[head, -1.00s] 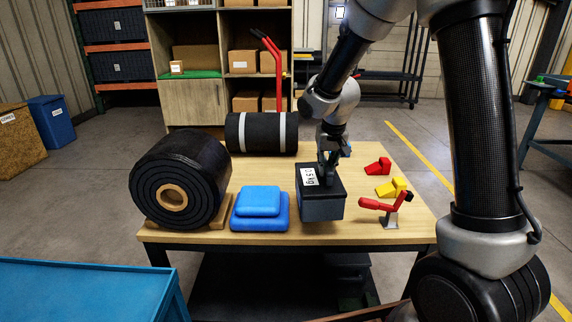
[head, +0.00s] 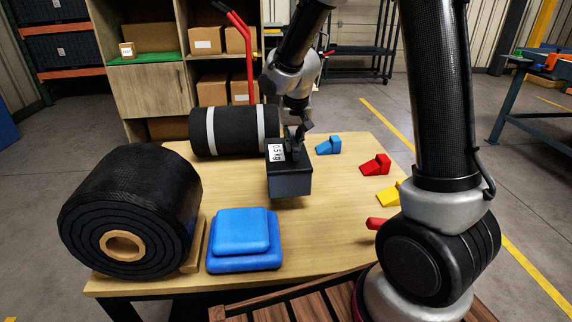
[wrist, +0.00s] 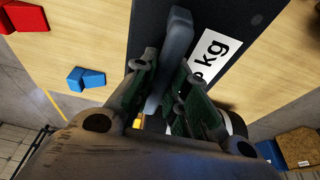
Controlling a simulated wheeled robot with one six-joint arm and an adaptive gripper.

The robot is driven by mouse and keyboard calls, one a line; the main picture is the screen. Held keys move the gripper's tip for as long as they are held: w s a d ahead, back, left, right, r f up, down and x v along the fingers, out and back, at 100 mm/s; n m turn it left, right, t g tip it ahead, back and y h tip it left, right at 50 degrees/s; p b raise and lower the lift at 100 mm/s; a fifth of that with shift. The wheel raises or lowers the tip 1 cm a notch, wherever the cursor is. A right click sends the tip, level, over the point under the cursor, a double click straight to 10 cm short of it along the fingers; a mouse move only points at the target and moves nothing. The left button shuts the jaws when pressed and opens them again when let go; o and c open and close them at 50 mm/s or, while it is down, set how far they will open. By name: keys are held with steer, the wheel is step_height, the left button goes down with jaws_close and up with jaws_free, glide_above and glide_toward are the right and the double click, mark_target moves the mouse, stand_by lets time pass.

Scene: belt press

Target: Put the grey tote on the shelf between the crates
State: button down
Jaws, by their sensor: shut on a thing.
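The grey tote (head: 289,183) is a dark box with a white label ending in "kg" and a raised handle. My gripper (head: 295,138) is shut on the tote's handle (wrist: 172,60) from above, as the wrist view shows. The tote is upright over the wooden table, close to the black roll with white bands; I cannot tell its exact clearance above the top. Dark crates (head: 62,50) stand on a rack with orange beams at the upper left, one level above another (head: 52,11). The rack is cut by the picture edge, so a gap between crates is not clear.
On the table (head: 330,225) are a big black coil (head: 130,200), blue pads (head: 243,238), a banded black roll (head: 232,130), and blue (head: 328,145), red (head: 376,164) and yellow wedges. A wooden cabinet (head: 150,92) with cartons stands behind.

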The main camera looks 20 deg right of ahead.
steer(key=shift+f, duration=3.15)
steer(key=c, duration=1.4)
jaws_free()
